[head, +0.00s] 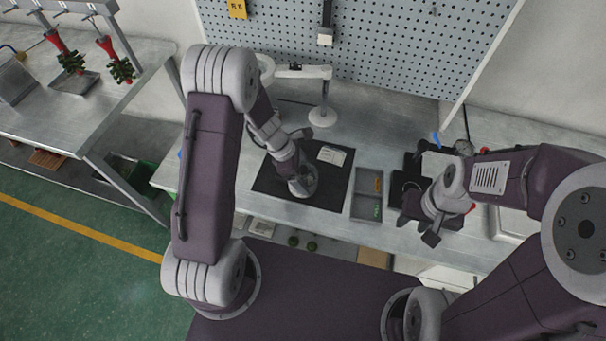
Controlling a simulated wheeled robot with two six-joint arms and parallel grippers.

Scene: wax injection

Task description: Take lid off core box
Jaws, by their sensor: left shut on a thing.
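My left gripper (303,186) points down over the black mat (272,186) on the workbench. It is shut on the core box lid, but its wrist hides the fingers and most of what they hold. A small white, flat-looking item (332,155) lies on the mat just behind and to the right of it. The core box itself cannot be made out clearly. My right gripper (420,226) hangs at the bench's front right, its two dark fingers apart and nothing seen between them.
A grey two-part tray (367,207) with small orange and green items stands right of the mat. A white lamp-like stand (322,116) is behind the mat. A pegboard (360,45) closes the back. Dark equipment (411,168) stands near my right arm.

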